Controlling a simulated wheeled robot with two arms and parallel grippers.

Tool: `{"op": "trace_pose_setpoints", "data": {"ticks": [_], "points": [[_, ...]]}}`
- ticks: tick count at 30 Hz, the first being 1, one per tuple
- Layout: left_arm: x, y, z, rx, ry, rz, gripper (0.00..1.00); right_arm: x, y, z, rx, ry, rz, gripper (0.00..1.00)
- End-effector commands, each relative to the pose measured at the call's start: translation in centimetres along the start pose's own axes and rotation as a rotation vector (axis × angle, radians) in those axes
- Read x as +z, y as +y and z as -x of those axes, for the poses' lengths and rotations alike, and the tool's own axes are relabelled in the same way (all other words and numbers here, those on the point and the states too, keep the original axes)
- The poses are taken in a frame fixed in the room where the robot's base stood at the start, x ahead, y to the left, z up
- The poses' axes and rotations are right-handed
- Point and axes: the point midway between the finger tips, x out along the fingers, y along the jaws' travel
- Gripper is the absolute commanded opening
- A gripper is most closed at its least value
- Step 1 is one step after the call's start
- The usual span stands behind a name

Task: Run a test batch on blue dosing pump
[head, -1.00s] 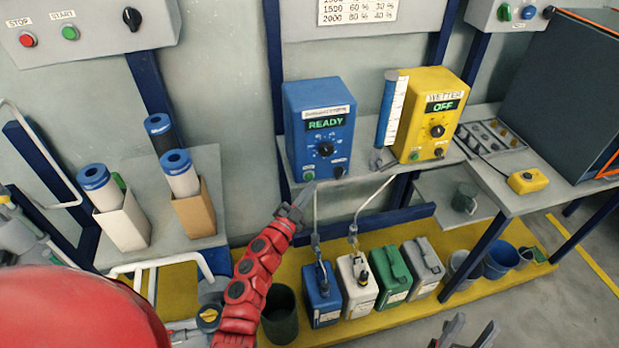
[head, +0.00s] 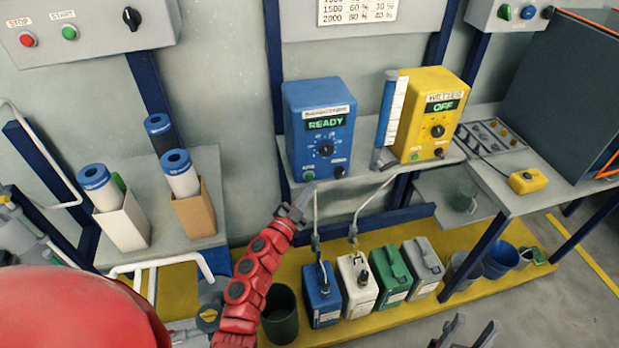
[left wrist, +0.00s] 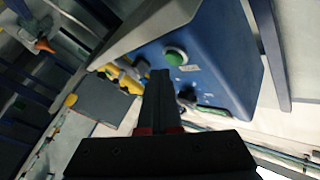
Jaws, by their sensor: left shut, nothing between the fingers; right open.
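The blue dosing pump (head: 300,125) stands on the middle wall shelf, and its display (head: 326,122) reads READY. Its front has a black dial (head: 326,148), a green button (head: 308,175) at lower left and a dark switch (head: 339,171) at lower right. My left gripper (head: 305,192) is shut and empty, its tip just below the green button; I cannot tell if it touches. In the left wrist view the shut fingers (left wrist: 161,75) point at the pump's blue face (left wrist: 225,60), near the green button (left wrist: 175,56). My right gripper (head: 468,333) is open and empty at the bottom edge.
A yellow wetter pump (head: 440,110) reading OFF stands to the right, beside a graduated cylinder (head: 390,110). Blue, white and green canisters (head: 322,305) stand below on the yellow platform. Tubes (head: 316,215) run down to the blue and white canisters. Two boxed cylinders (head: 120,220) stand left.

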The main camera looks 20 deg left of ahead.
Motion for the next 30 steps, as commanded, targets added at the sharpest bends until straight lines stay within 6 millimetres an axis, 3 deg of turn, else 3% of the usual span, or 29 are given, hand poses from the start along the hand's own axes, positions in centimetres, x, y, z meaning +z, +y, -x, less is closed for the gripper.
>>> {"op": "trace_pose_setpoints", "data": {"ticks": [30], "points": [[0.57, -0.61, -0.83, 0.000, 0.000, -0.001, 0.00, 0.01, -0.01, 0.10, 0.000, 0.000, 0.000, 0.47]]}}
